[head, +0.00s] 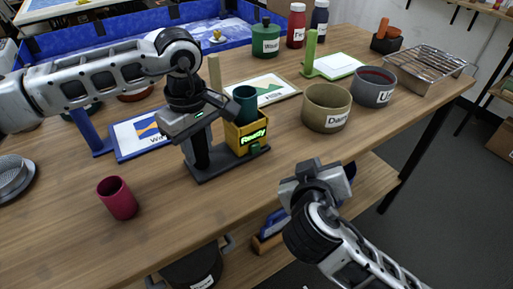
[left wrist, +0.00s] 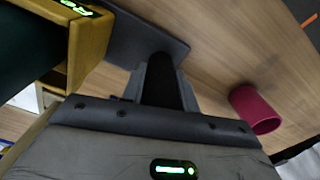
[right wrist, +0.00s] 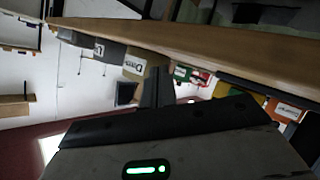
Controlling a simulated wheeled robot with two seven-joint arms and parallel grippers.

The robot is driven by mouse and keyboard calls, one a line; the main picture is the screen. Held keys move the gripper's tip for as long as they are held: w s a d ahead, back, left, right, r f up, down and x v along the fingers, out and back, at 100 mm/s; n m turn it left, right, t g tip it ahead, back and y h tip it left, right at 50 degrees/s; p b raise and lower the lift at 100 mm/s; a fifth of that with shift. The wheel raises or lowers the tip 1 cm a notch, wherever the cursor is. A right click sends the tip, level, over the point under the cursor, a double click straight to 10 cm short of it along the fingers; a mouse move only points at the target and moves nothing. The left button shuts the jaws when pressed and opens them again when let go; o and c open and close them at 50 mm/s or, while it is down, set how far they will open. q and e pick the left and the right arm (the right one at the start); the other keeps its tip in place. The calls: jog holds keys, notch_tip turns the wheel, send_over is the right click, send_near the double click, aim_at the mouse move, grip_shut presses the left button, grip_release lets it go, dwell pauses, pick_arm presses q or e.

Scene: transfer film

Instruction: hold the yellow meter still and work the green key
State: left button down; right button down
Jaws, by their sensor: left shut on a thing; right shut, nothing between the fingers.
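The yellow meter (head: 253,136) stands on a dark base plate on the table, with "Ready" lit green on its front. A dark green cup (head: 245,101) sits in its top. The green key (head: 256,149) is a small dark green piece low on the meter's front. My left gripper (head: 200,150) is shut on the black post (left wrist: 164,88) that rises from the same base plate (head: 211,174), beside the meter. The meter's edge also shows in the left wrist view (left wrist: 90,42). My right gripper (head: 318,166) is shut and empty, off the table's front edge, apart from the meter.
A crimson cup (head: 118,199) stands at the front left. A tan bowl (head: 326,108) and a grey bowl (head: 373,87) stand right of the meter. A blue-framed card (head: 140,137) is behind my left gripper. Table between meter and front edge is clear.

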aim_at(264, 173)
jog(key=s+a+t+y, duration=0.1)
jog(key=s+a, duration=0.3)
jog(key=s, duration=0.2)
jog(key=shift+s+a, duration=0.15)
jog(key=shift+s, duration=0.05)
jog(key=shift+w, duration=0.1)
jog(key=shift+w+a, duration=1.4)
jog(key=shift+w, duration=0.3)
jog(key=shift+w+a, duration=1.4)
jog(key=shift+w, duration=0.25)
jog(key=shift+w+a, duration=0.25)
jog(key=shift+w, duration=0.1)
jog(key=shift+w+a, duration=0.35)
jog(key=shift+w, duration=0.05)
jog(key=shift+s+d, duration=0.1)
dwell(0.5)
jog(key=shift+s+d, duration=0.55)
jog(key=shift+s, duration=0.1)
